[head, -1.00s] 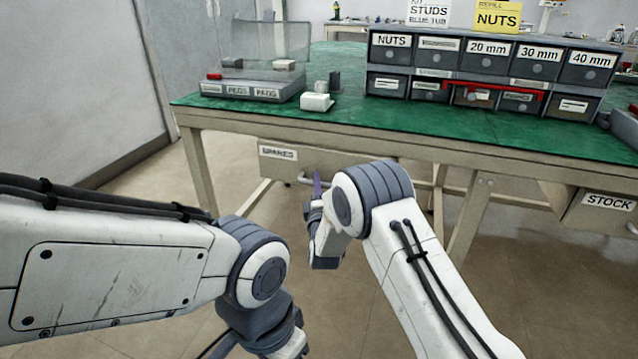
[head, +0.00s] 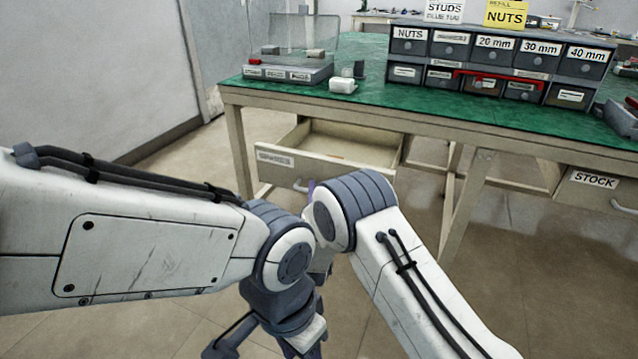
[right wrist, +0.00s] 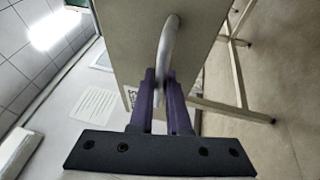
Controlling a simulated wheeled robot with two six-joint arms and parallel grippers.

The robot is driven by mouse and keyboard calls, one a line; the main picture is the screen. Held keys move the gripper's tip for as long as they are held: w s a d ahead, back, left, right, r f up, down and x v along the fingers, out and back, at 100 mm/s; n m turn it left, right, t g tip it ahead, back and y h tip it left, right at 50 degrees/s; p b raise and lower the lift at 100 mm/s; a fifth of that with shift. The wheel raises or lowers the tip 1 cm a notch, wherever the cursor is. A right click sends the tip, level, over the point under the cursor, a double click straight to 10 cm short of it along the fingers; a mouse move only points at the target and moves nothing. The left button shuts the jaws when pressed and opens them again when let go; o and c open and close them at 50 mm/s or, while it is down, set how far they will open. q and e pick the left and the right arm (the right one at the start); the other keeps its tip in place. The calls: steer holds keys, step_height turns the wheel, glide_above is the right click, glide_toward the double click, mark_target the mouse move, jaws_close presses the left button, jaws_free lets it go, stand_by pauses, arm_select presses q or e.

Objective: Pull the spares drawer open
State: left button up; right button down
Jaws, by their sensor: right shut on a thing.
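The spares drawer (head: 281,171) is pulled out from under the green-topped bench. Its beige inside (head: 350,145) shows, and the part I can see looks mostly bare. Its label is blurred. The curved metal handle (right wrist: 167,50) on its front runs between the purple fingers of my right gripper (right wrist: 164,88), which is shut on it. In the head view my right arm hides most of that gripper, with a bit of purple finger showing by the handle. My left gripper (head: 268,345) hangs at the bottom of the head view, and its fingers do not show clearly enough to tell their state.
The bench (head: 420,118) carries a clear-lidded bin (head: 290,70), a white block (head: 342,86) and a drawer cabinet (head: 490,65). A shut STOCK drawer (head: 592,192) hangs at the right. My two arms are close together in front of the spares drawer.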

arm_select(q)
steer(key=shift+r, duration=0.2)
arm_select(e)
steer(key=shift+s+a, duration=0.1)
steer(key=shift+s, duration=0.45)
steer(key=c, duration=1.2)
jaws_free()
steer(key=shift+o, duration=0.2)
